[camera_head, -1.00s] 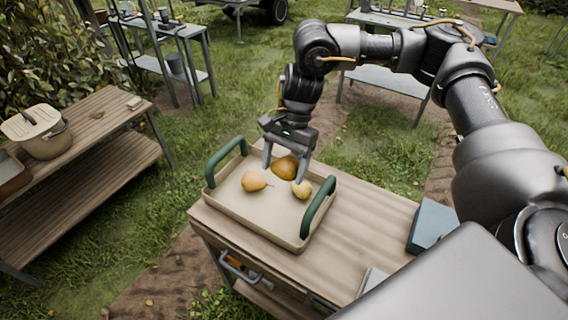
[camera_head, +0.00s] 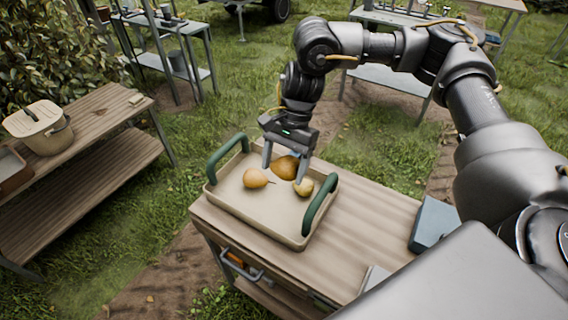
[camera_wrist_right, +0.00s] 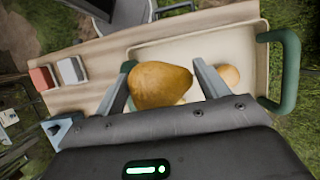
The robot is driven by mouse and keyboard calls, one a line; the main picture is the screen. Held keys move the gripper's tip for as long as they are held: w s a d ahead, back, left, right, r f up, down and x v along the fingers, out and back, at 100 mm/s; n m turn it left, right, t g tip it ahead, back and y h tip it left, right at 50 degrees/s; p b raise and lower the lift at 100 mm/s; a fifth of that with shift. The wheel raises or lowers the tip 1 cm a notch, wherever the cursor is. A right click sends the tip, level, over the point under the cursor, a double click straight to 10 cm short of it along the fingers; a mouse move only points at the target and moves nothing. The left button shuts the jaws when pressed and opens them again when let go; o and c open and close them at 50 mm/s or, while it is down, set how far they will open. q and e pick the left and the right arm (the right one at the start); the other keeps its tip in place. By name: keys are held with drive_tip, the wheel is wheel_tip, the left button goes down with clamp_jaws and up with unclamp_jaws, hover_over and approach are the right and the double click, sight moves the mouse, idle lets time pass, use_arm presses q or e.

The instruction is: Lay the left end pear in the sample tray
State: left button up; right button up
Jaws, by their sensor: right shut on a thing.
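The beige sample tray (camera_head: 237,206) with green handles stands on the wooden table. My right gripper (camera_head: 286,173) points down over the tray's far part, its fingers shut on an orange-brown pear (camera_head: 285,166). The held pear (camera_wrist_right: 160,84) fills the space between the fingers in the right wrist view. I cannot tell whether it touches the tray floor. A rounder orange pear (camera_head: 254,178) lies in the tray to the left, and a small yellow pear (camera_head: 304,187) lies to the right, close by a fingertip. My left gripper is out of view.
A blue-grey box (camera_head: 432,222) stands on the table at the right, with bare wood between it and the tray. A slatted bench (camera_head: 95,125) with a lidded basket (camera_head: 40,128) is at the left. The tray's near part is clear.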

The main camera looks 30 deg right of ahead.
use_arm(q)
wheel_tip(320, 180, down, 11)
drive_tip(key=b, duration=1.1)
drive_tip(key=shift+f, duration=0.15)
use_arm(e)
wheel_tip(320, 180, down, 13)
drive_tip(key=shift+f, duration=0.2)
use_arm(q)
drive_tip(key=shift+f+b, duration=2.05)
drive_tip(key=shift+b, duration=0.05)
use_arm(e)
drive_tip(key=shift+f, duration=2.4)
drive_tip(key=o, duration=1.1)
drive_tip(key=shift+o, duration=0.2)
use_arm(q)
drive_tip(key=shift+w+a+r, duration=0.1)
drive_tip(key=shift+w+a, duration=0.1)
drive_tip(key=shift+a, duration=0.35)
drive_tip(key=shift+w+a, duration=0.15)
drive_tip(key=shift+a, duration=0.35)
use_arm(e)
drive_tip(key=v, duration=1.1)
